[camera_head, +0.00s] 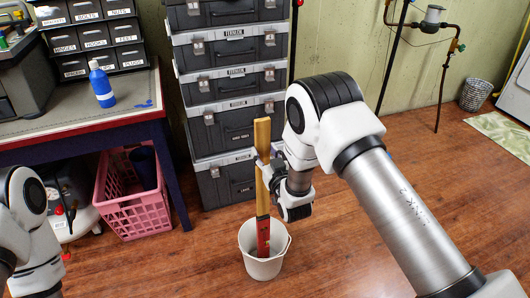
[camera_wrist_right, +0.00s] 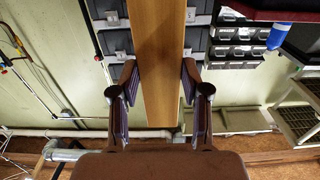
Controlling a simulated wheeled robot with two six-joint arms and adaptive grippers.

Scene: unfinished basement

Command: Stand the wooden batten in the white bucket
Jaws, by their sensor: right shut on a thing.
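The wooden batten (camera_head: 262,140) is a long plank with a red lower part, held upright. Its lower end is inside the white bucket (camera_head: 264,269), within the rim; I cannot tell whether it touches the bucket's bottom. My right gripper (camera_head: 264,172) is shut on the batten at about mid-height, above the bucket. In the right wrist view the batten (camera_wrist_right: 160,50) runs between the two fingers (camera_wrist_right: 158,82). My left arm shows at the left edge of the head view, but its gripper is out of frame.
A stack of grey toolboxes (camera_head: 233,130) stands close behind the batten. A workbench (camera_head: 125,122) with a blue bottle (camera_head: 102,86) is at left, with a pink crate (camera_head: 133,208) under it. The wooden floor right of the bucket is clear, apart from my arm above it.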

